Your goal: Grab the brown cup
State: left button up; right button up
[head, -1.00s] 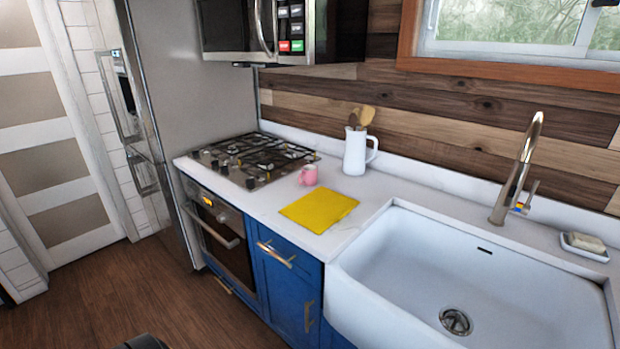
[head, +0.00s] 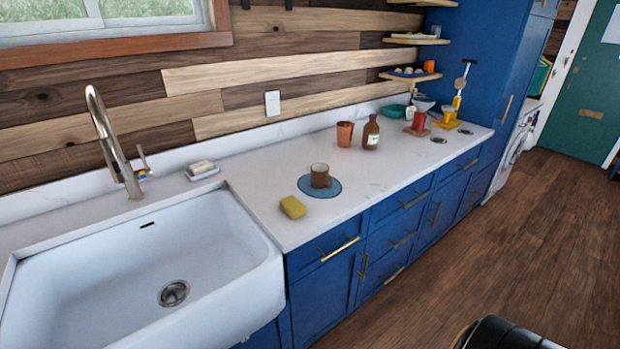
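The brown cup (head: 320,176) stands upright on a round blue mat (head: 305,186) on the white counter, right of the sink. Its inside looks pale. Nothing touches it from above. A dark rounded part, which seems to be mine, shows at the bottom right edge, but no fingers can be made out. Neither gripper is in view.
A yellow sponge (head: 293,207) lies just in front of the mat. A terracotta-coloured tumbler (head: 345,134) and a brown bottle (head: 371,132) stand behind the cup. The white sink (head: 150,275) is to the left. The counter (head: 395,175) right of the cup is clear.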

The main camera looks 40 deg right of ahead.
aim_at(322, 178)
jog(key=z, duration=1.25)
